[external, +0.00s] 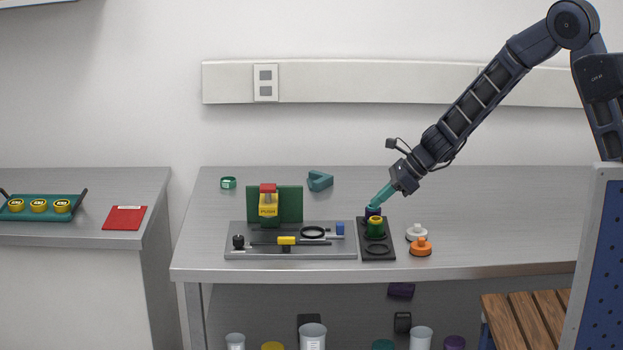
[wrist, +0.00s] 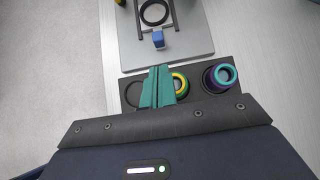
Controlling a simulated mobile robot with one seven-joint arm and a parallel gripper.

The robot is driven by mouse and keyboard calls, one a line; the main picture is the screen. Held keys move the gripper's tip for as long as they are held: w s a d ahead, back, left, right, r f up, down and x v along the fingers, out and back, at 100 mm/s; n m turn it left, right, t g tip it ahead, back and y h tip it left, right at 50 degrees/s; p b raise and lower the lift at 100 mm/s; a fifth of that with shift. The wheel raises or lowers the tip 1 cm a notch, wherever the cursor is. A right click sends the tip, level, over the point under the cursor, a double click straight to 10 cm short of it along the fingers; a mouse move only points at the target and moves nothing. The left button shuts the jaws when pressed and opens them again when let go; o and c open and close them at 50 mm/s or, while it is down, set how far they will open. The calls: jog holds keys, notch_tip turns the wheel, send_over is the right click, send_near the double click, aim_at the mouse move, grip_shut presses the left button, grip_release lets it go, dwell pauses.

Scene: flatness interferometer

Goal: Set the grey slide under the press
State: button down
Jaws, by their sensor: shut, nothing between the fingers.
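The grey base plate (external: 340,253) lies on the bench; it also shows in the wrist view (wrist: 190,48). On it, a dark frame holds a black ring (external: 314,232), with a blue block (external: 340,229) beside it; I cannot tell for certain which part is the grey slide. A yellow block (external: 286,241) sits on a dark bar towards the front. The yellow press head (external: 268,208), marked PUSH with a red top, stands before a green panel (external: 290,203). My gripper (external: 373,206) is shut and empty, above the black tray right of the plate. Its teal fingers show in the wrist view (wrist: 158,72).
The black tray (external: 366,249) holds a purple cup (wrist: 221,76) and a green-yellow cup (external: 376,227); its front recess is empty. White (external: 416,233) and orange (external: 420,246) knobs stand right. A teal wedge (external: 320,180) and green ring (external: 228,183) lie behind. The bench's right is clear.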

aim_at(310, 233)
jog(key=x, duration=0.8)
jog(key=shift+a+f, duration=0.15)
jog(key=a, duration=1.1)
jog(key=shift+a, duration=0.3)
jog(key=shift+r, duration=0.3)
jog(key=v, duration=0.9)
jog(key=shift+d, duration=0.5)
